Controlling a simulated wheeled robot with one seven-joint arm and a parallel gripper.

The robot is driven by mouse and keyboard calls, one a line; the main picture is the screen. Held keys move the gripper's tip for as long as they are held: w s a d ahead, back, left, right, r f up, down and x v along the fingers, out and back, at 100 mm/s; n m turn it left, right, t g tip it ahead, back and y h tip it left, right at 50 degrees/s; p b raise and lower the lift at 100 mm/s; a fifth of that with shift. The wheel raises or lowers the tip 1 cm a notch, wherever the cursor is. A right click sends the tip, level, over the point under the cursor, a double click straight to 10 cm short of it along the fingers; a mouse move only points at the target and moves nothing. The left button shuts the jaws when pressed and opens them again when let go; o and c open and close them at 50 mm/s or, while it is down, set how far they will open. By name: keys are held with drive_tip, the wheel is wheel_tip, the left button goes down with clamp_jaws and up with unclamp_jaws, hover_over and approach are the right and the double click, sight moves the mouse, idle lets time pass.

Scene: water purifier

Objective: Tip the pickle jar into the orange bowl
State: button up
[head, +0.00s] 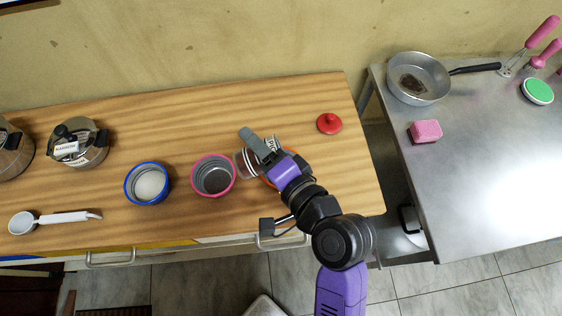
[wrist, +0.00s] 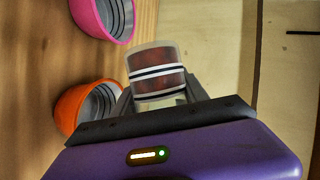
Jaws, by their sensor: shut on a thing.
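My gripper (head: 262,152) is shut on the pickle jar (head: 243,163), a small clear jar. In the wrist view the jar (wrist: 156,74) shows dark reddish contents and black and white bands, between the fingers. The orange bowl (wrist: 82,104) is beside the jar in the wrist view. In the head view only slivers of its rim (head: 266,182) show, as my gripper covers most of it. The jar's open end seems to face left in the head view; its exact tilt is hard to tell.
A pink bowl (head: 213,188) stands just left of the jar, and a blue bowl (head: 147,184) with white contents further left. A red lid (head: 329,123) lies at the right. A ladle (head: 52,219) and pots (head: 79,143) occupy the left. A steel table (head: 478,160) stands across a gap.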

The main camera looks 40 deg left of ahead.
drive_tip(key=shift+r+m, duration=0.25)
drive_tip(key=shift+m, duration=0.15)
idle(1.3)
drive_tip(key=shift+f+m+g+y, duration=0.35)
drive_tip(key=shift+m+y, duration=0.25)
drive_tip(key=shift+m, duration=0.1)
idle(1.8)
drive_tip(key=shift+w+d+r+m+y, duration=0.15)
drive_tip(key=shift+w+r+m+y, duration=0.2)
drive_tip(key=shift+m+y, duration=0.4)
idle(3.0)
